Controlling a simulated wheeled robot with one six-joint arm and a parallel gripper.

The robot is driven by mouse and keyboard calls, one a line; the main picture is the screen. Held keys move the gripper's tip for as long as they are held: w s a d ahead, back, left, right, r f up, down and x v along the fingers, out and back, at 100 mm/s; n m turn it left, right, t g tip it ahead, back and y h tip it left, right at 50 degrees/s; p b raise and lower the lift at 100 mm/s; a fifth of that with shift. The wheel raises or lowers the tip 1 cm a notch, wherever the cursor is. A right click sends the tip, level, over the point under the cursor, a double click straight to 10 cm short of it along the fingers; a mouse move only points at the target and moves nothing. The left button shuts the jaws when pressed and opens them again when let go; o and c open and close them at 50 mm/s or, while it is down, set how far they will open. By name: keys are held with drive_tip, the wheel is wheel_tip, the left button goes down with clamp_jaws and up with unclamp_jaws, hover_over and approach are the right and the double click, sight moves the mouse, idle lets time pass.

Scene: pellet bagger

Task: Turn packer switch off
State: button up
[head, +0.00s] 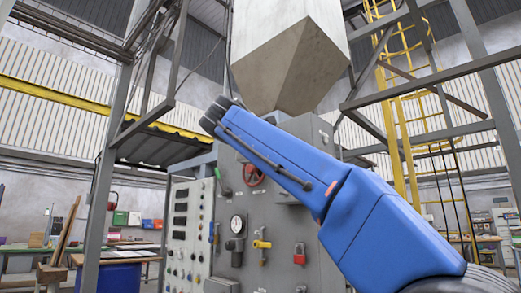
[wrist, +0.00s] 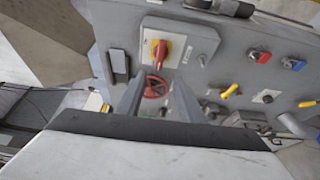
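In the wrist view a red rotary knob on a yellow plate (wrist: 159,51) sits on a grey box on the machine panel. It looks like a switch, but I can read no label that names it the packer switch. Its red handle appears upright in the picture. My gripper (wrist: 157,91) shows with two grey fingers spread apart and nothing held between them. The knob is just beyond the fingertips, apart from them. In the head view my blue arm crosses the machine, and neither the gripper nor this knob can be made out.
A red handwheel (wrist: 156,87) shows between my fingers; it also shows in the head view (head: 253,174). Yellow levers (wrist: 230,91) and red and blue handles (wrist: 260,56) are to the right. The head view shows a gauge (head: 237,223), control panel (head: 187,235) and steel frame posts (head: 105,185).

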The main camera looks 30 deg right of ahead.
drive_tip(key=shift+v, duration=1.2)
drive_tip(key=s+f+m+g+y, duration=0.1)
drive_tip(key=s+f+y, duration=0.2)
drive_tip(key=f, duration=0.9)
drive_tip(key=s+f+g+y, duration=0.1)
drive_tip(key=s+f+y, duration=0.1)
drive_tip(key=f, duration=1)
drive_tip(key=s+f+m+g+y, duration=0.1)
drive_tip(key=s+f+y, duration=0.2)
drive_tip(key=f, duration=1)
drive_tip(key=s+a+f+m+g+y, duration=0.1)
drive_tip(key=s+f, duration=0.5)
drive_tip(key=f, duration=0.6)
drive_tip(key=s+a+f+m+g+y, duration=0.1)
drive_tip(key=s+a+f+m+y, duration=0.1)
drive_tip(key=s+f, duration=0.5)
drive_tip(key=s+a+f+m+g+y, duration=0.2)
drive_tip(key=s+f, duration=0.5)
drive_tip(key=f, duration=1)
drive_tip(key=shift+a+f+m, duration=0.2)
drive_tip(key=shift+a+m, duration=0.15)
drive_tip(key=shift+m, duration=0.45)
